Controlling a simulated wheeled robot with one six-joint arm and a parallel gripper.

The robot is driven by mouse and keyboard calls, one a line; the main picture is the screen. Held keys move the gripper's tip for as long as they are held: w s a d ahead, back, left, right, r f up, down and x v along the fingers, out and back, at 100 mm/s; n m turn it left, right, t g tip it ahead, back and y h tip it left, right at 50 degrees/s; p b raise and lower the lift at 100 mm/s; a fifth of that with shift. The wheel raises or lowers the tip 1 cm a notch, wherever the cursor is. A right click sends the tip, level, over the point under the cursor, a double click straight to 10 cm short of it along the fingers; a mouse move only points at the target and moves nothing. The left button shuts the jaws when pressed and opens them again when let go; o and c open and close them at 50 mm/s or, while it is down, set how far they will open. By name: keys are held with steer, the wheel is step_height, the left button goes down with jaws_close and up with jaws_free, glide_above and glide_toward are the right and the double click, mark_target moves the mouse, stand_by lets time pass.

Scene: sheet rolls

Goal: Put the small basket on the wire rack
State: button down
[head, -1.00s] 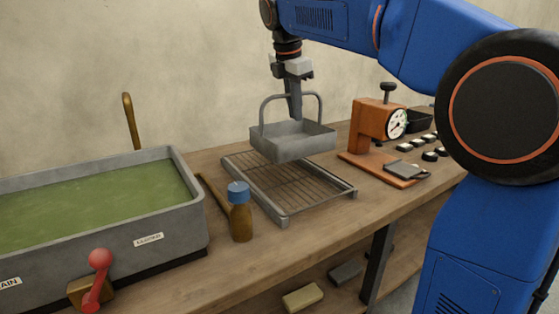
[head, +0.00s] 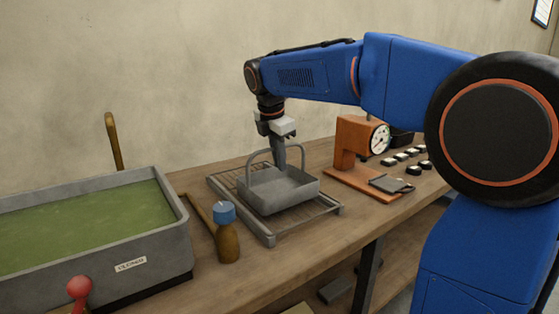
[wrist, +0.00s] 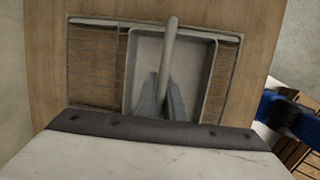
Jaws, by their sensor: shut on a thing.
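The small basket (head: 279,192) is a grey, open-topped metal box with an arched handle. It sits level on or just above the wire rack (head: 320,211); I cannot tell whether its bottom touches the wires. My gripper (head: 281,166) is above the basket, its fingers reaching down at the handle, shut on it. In the wrist view the basket (wrist: 203,70) lies over the right part of the rack (wrist: 95,65), and my gripper (wrist: 165,98) is at the handle bar. The basket looks empty.
A grey tank (head: 160,245) of green liquid stands at the left.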

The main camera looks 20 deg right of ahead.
steer(key=c, duration=1.9)
jaws_free()
steer(key=shift+o, duration=0.2)
steer(key=v, duration=1.2)
steer(key=s+d+f+m+t+y, duration=0.1)
steer(key=s+d+f+m, duration=0.3)
steer(key=s+f+m, duration=0.6)
steer(key=s+d+f+m+t+y, duration=0.1)
steer(key=s+d+f+m, duration=0.3)
steer(key=s+f+m, duration=0.7)
steer(key=s+f, duration=0.9)
steer(key=s, duration=0.1)
steer(key=shift+s+d, duration=0.25)
